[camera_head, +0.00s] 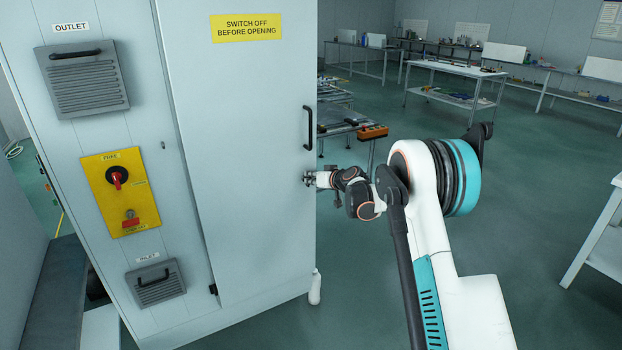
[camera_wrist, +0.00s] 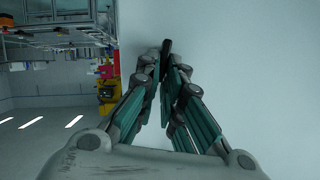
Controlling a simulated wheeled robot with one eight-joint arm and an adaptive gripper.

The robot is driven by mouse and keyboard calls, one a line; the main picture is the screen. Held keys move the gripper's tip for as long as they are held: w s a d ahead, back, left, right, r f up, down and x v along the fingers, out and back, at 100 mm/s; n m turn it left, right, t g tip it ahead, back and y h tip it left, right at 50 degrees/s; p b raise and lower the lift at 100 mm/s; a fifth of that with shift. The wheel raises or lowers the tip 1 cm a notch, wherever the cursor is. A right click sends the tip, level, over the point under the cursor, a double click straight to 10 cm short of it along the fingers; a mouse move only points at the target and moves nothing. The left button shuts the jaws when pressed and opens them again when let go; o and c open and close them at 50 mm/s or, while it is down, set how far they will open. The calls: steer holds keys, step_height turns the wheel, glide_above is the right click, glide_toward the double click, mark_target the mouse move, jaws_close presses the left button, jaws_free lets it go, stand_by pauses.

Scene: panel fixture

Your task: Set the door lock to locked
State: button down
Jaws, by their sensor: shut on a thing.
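My gripper (camera_head: 311,179) is at the right edge of the tall grey cabinet door (camera_head: 240,120), below the black door handle (camera_head: 307,128). In the wrist view my gripper (camera_wrist: 168,78) has its fingers drawn together at the tips around a small dark piece, the door lock (camera_wrist: 166,47), against the pale door face. The fingers hide most of the lock, and I cannot read its position or any marking on it. The door looks closed against the cabinet.
A yellow panel (camera_head: 143,204) with a red rotary switch (camera_head: 117,180) is on the cabinet's left face, between two vents, OUTLET (camera_head: 83,85) and a lower one (camera_head: 156,284). Workbenches (camera_head: 455,70) stand behind. The floor to the right is mostly clear.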

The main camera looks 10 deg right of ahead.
steer(key=shift+w+d+f+m+t+y+b, duration=0.1)
steer(key=shift+d+f+m+t+y+b, duration=0.3)
steer(key=shift+m+y, duration=1.1)
steer(key=shift+w+d+f+m+t+y+b, duration=0.15)
steer(key=shift+f+m+y+b, duration=0.3)
steer(key=shift+m, duration=1.9)
steer(key=shift+w+d+f+m+t+y+b, duration=0.15)
steer(key=shift+d+f+m+y+b, duration=0.35)
steer(key=shift+m+y, duration=1)
steer(key=shift+s+a+r+m+h, duration=0.1)
steer(key=shift+a+r+m+h, duration=0.1)
steer(key=shift+m+h, duration=0.3)
steer(key=c, duration=1.7)
jaws_free()
steer(key=shift+d, duration=0.1)
steer(key=v, duration=1.2)
